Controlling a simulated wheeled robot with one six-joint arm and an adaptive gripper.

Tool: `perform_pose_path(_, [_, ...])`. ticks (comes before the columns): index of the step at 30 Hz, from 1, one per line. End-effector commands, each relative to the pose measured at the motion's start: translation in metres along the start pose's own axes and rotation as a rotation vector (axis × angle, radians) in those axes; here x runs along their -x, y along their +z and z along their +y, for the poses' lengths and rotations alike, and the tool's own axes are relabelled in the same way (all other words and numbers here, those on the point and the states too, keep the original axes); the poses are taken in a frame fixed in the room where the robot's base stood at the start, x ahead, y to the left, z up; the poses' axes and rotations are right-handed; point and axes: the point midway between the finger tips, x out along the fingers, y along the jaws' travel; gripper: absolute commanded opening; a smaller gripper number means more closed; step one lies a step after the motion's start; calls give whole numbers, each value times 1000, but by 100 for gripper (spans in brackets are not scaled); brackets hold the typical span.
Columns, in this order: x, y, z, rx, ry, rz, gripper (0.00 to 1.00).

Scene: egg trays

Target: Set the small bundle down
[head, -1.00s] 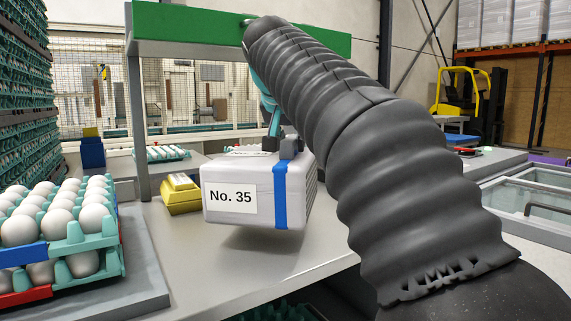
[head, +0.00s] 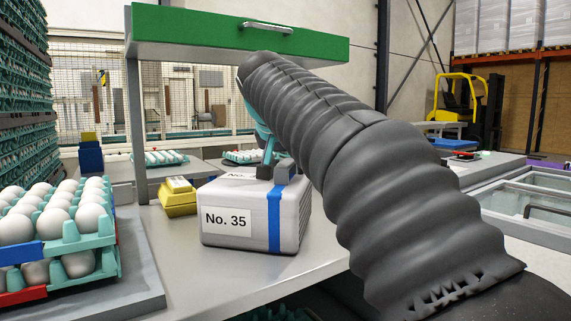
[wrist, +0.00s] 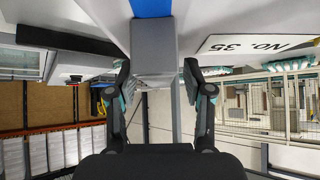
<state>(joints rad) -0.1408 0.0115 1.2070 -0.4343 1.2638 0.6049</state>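The small bundle (head: 240,232) is a pale grey block with a blue strap and a "No. 35" label. It is upright on the grey table (head: 190,275), its underside appearing to touch the surface. My gripper (head: 275,171) comes down from above, its dark fingertips at the bundle's top near the strap. My arm hides the area right of the bundle.
Stacked egg trays (head: 92,240) with white eggs are at the left. A green shelf (head: 190,27) on a grey post (head: 137,130) overhangs the table. Free table lies in front of the bundle.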

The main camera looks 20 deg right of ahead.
Motion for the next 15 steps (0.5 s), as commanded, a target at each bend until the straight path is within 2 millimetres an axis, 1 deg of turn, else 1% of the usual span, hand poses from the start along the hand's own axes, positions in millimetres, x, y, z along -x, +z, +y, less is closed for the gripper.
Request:
perform_pose_path(5, [0, 0, 0, 0, 0, 0, 51])
perform_pose_path(8, [4, -1, 0, 0, -1, 1, 51])
perform_pose_path(11, [14, -1, 0, 0, -2, 3, 51])
perform_pose_path(14, [31, -1, -1, 1, -3, 3, 51])
perform_pose_path(15, [39, -2, -1, 0, -4, 3, 51])
